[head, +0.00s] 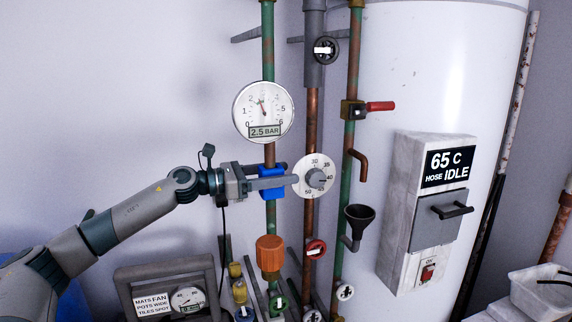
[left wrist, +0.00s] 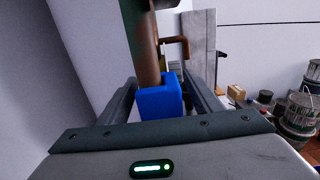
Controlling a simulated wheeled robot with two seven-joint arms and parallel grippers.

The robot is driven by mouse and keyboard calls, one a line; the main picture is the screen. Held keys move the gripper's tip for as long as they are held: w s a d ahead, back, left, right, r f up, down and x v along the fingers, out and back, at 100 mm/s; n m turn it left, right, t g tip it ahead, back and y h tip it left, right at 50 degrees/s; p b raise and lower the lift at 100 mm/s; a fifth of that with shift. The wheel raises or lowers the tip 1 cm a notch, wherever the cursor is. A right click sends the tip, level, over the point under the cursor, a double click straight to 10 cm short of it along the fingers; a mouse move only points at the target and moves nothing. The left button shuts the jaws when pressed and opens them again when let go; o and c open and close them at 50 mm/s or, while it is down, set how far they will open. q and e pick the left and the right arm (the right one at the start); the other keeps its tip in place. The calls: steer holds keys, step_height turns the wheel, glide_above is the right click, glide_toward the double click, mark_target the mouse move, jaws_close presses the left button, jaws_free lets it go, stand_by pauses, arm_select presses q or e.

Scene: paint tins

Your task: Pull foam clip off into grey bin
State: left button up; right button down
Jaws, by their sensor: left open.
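The blue foam clip (head: 271,190) sits on a green and copper pipe below the round pressure gauge. My left gripper (head: 288,174) reaches in from the left with its fingers on either side of the clip. In the left wrist view the blue clip (left wrist: 158,102) stands between the two spread fingers, against the brown pipe (left wrist: 147,45). The left gripper is open; whether a finger touches the clip I cannot tell. A pale grey-white open container (head: 541,297) at the lower right may be the grey bin. My right gripper is not in view.
The gauge (head: 263,110) is just above the gripper, and a white dial (head: 316,176) is close to its fingertips. Parallel pipes with a red-handled valve (head: 379,106) and a black funnel (head: 359,215) stand to the right. A white tank (head: 455,70) carries a control box (head: 400,205).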

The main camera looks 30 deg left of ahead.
arm_select(q)
steer(key=shift+w+d, duration=0.5)
steer(key=shift+w, duration=0.05)
steer(key=c, duration=1.3)
steer(key=shift+o, duration=0.2)
steer(key=shift+s+d+f+p, duration=0.1)
steer(key=shift+d+f+p, duration=0.1)
steer(key=shift+d+p, duration=0.1)
